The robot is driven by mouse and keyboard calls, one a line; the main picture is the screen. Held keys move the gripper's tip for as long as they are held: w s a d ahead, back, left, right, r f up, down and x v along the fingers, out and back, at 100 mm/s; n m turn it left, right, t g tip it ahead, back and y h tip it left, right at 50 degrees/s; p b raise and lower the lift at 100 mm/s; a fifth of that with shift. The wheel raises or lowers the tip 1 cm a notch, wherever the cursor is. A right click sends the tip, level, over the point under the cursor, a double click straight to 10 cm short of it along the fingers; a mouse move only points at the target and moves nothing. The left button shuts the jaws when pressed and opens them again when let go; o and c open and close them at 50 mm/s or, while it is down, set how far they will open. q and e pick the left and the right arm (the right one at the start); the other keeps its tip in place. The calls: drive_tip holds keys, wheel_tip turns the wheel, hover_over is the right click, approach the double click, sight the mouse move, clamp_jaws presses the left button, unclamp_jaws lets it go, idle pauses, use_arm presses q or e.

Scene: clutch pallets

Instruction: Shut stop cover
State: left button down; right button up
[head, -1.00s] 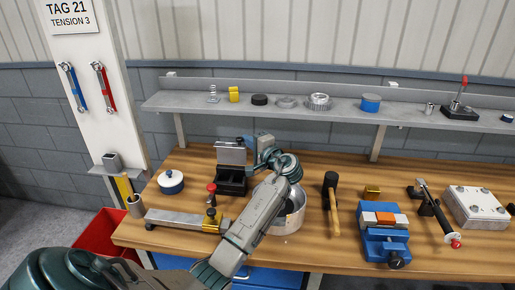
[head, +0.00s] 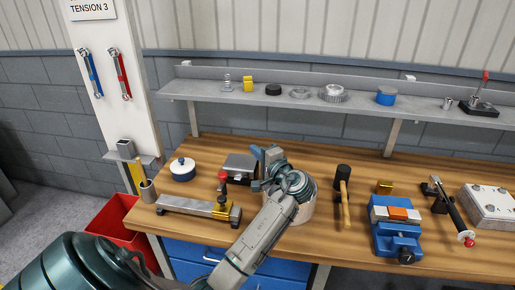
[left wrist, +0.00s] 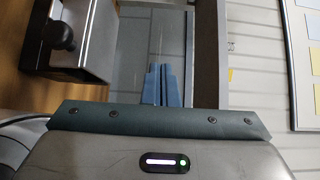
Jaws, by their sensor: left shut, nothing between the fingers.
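The stop cover (head: 240,163) is a grey lid lying roughly flat over a dark box on the bench, in the middle of the head view. In the left wrist view a grey-sided box (left wrist: 98,40) with a dark rounded knob appears at the upper left, likely the same unit. My left gripper (head: 256,151) is just right of the lid, above the bench. Its blue fingers (left wrist: 162,85) are together and empty, beside the box. I cannot tell whether they touch the lid. My right gripper is out of view.
A round metal pot (head: 300,208) sits under my left forearm. A shelf (head: 320,100) runs behind.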

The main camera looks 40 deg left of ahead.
use_arm(q)
drive_tip(key=shift+s+d+f, duration=0.15)
drive_tip(key=shift+f, duration=0.1)
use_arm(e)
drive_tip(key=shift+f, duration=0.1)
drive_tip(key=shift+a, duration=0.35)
use_arm(q)
drive_tip(key=v, duration=1)
drive_tip(key=shift+d, duration=0.4)
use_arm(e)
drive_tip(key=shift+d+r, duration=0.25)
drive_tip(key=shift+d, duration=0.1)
use_arm(q)
drive_tip(key=shift+s, duration=0.1)
